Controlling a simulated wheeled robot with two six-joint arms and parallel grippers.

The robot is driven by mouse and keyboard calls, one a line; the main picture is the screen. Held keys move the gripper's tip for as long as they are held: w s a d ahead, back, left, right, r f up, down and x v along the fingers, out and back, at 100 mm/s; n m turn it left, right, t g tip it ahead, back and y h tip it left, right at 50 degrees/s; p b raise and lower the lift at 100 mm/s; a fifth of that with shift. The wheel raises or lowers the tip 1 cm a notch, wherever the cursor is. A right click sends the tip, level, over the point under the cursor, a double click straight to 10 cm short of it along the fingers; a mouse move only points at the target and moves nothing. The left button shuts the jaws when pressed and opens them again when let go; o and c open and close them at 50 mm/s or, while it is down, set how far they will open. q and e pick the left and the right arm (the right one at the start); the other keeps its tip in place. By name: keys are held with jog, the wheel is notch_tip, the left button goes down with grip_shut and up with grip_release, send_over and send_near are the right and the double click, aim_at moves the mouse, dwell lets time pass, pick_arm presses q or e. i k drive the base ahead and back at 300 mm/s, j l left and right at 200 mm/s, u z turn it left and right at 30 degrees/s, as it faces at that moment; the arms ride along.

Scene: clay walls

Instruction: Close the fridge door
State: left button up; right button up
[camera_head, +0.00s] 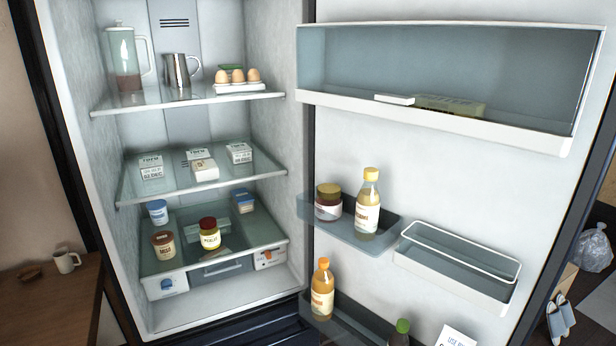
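The fridge (268,130) stands open in front of me, its shelves facing me. Its door (350,138) is swung wide to the right, with the inner side and door bins turned towards me. The hinge side is near the middle of the view. The door's free edge (588,190) is at the far right. Neither of my grippers shows in the head view.
Shelves hold a glass pitcher (124,58), a metal jug (180,72), eggs (238,76), cartons and jars. Door bins hold bottles (367,205) and a jar (328,202). A wooden table with a mug (66,261) stands left. A plastic bag (594,248) is at right.

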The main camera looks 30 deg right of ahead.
aim_at(526, 194)
jog(key=k+l+u, duration=0.1)
jog(key=l, duration=0.3)
jog(key=l+u, duration=0.1)
jog(key=l, duration=0.3)
jog(key=k+l, duration=0.2)
jog(key=l, duration=0.15)
jog(key=k+l+u, duration=0.15)
jog(key=l, duration=0.25)
jog(key=l+u, duration=0.1)
jog(key=l, duration=0.25)
jog(key=k+l+u, duration=0.1)
jog(key=l, duration=0.25)
jog(key=k+l, duration=0.25)
jog(key=l+u, duration=0.05)
jog(key=l, duration=0.05)
